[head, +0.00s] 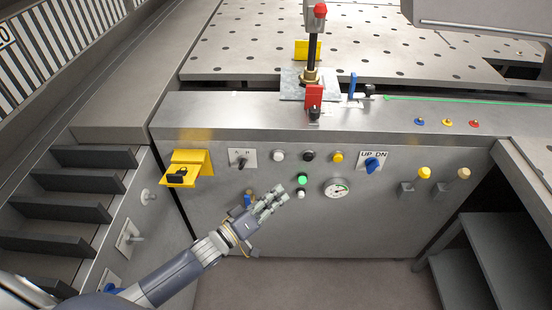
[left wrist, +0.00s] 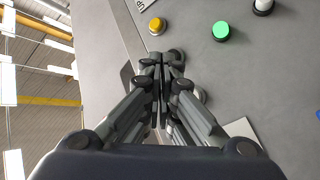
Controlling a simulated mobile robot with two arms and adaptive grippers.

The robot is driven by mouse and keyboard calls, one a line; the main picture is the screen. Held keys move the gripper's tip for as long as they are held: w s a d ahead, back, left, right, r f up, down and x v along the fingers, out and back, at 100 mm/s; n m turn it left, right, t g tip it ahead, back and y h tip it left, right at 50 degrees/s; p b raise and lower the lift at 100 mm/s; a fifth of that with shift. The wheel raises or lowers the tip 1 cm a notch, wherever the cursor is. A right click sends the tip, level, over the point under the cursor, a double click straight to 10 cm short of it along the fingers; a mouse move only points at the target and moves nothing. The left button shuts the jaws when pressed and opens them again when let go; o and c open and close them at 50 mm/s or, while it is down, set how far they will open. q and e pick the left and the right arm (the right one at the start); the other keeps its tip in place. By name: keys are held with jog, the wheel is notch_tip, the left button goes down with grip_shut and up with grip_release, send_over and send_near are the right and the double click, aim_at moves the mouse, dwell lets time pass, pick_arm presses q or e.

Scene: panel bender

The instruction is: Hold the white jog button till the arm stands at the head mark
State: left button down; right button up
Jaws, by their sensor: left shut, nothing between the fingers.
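Two white buttons show on the grey front panel in the head view: one (head: 279,155) at the left end of the upper row, one (head: 300,193) under the lit green button (head: 302,180). I cannot read which is the jog button. My left gripper (head: 275,197) is shut and empty, in front of the panel, apart from it as far as I can tell. In the left wrist view its fingertips (left wrist: 163,62) overlap the black button (left wrist: 175,56) and partly hide the upper-row white button (left wrist: 200,95). A black post with a red top (head: 313,45) stands on the machine; no head mark is legible.
A yellow button (head: 338,157), a blue UP DN knob (head: 373,164), a gauge (head: 336,188) and an A B switch (head: 241,160) share the panel. A yellow bracket (head: 188,168) juts out at left. Dark steps (head: 455,255) stand at right. The floor below the panel is clear.

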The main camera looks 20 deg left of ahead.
aim_at(278, 157)
pick_arm(q)
jog(key=shift+w, duration=0.1)
jog(key=w+a+b, duration=0.2)
jog(key=w+b, duration=0.2)
jog(key=w, duration=0.4)
jog(key=shift+w+a, duration=0.15)
jog(key=shift+a, duration=0.1)
dwell(0.6)
jog(key=shift+w, duration=0.1)
dwell(0.6)
jog(key=shift+w+a+b, duration=0.1)
jog(key=shift+w+b, duration=0.2)
